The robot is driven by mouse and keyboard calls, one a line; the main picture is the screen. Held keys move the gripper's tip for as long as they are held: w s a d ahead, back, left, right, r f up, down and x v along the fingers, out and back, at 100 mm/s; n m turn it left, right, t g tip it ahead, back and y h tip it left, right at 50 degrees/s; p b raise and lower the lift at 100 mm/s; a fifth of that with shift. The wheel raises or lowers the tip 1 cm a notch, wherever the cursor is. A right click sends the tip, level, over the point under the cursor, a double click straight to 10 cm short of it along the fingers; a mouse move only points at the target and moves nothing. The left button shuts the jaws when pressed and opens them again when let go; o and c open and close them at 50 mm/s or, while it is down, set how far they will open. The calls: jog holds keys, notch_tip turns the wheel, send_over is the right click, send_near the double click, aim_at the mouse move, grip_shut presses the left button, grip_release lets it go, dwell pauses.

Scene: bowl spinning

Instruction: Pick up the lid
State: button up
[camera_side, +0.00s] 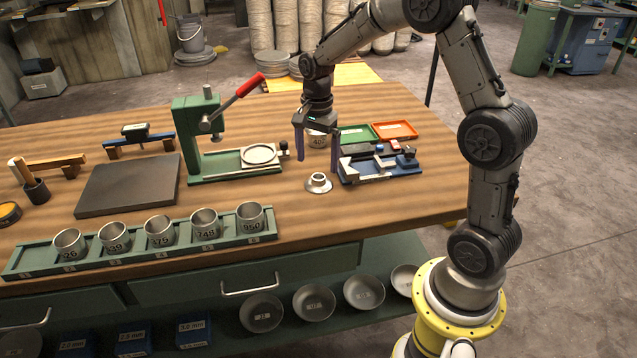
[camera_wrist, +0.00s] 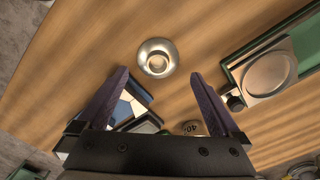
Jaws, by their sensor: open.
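The lid (camera_side: 318,183), a small round silvery metal piece with a raised ring-shaped knob, lies flat on the wooden table. In the wrist view the lid (camera_wrist: 157,58) sits ahead of the fingertips, between their lines and apart from them. My gripper (camera_side: 317,156) points down above the table, behind and above the lid in the side view. Its two dark purple fingers are spread wide with nothing between them; they also show in the wrist view (camera_wrist: 158,78). A metal cup marked 40 (camera_side: 317,139) stands behind the gripper, partly hidden by it.
A green lever press (camera_side: 195,135) with a round plate stands left of the lid. A blue tool tray (camera_side: 380,168) lies close on the right, with green (camera_side: 358,132) and orange trays (camera_side: 396,129) behind. Several numbered cups stand in a green rack (camera_side: 110,250) in front.

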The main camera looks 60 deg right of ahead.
aim_at(318, 179)
jog(key=shift+s+f, duration=0.2)
jog(key=shift+f, duration=2.55)
jog(key=shift+c, duration=0.3)
jog(key=c, duration=1)
jog(key=shift+c, duration=0.2)
jog(key=shift+r, duration=0.15)
